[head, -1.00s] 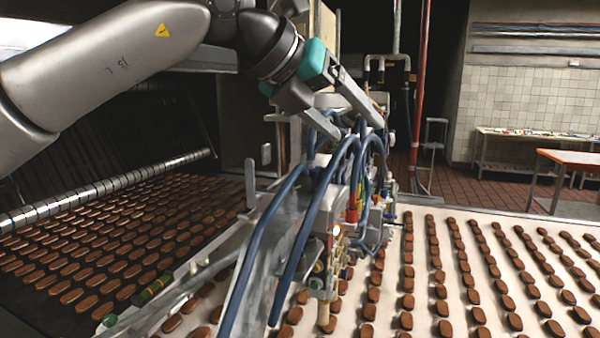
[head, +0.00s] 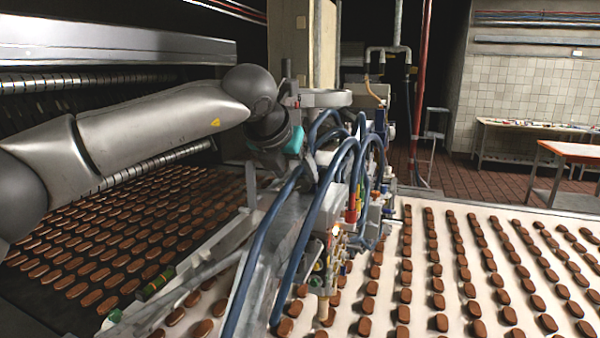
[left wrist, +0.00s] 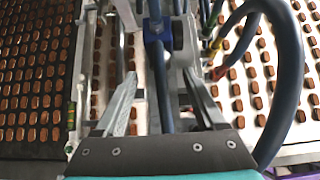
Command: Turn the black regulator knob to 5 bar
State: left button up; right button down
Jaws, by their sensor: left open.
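My left gripper (head: 302,168) is at the left side of the depositing machine (head: 335,205), partly hidden behind blue hoses in the head view. In the left wrist view its two fingers (left wrist: 160,82) are spread apart, with nothing gripped between them. A blue hose or bar (left wrist: 158,70) runs up the picture between the fingers, below or beyond them. A grey rounded part (left wrist: 184,36) of the machine lies just past the right fingertip. I cannot pick out the black regulator knob for certain in either view. No gauge reading can be made out. My right gripper is not in view.
Thick blue hoses (head: 262,245) arch over the machine close to the gripper; a dark hose (left wrist: 292,80) curves near it in the wrist view. Rows of brown biscuits lie on the pale belt (head: 390,300) and the dark belt. An orange-topped table (head: 570,150) stands far right.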

aim_at(301, 182)
pick_arm(q)
jog(key=shift+p+x, duration=0.55)
jog(key=shift+x, duration=1.65)
grip_shut()
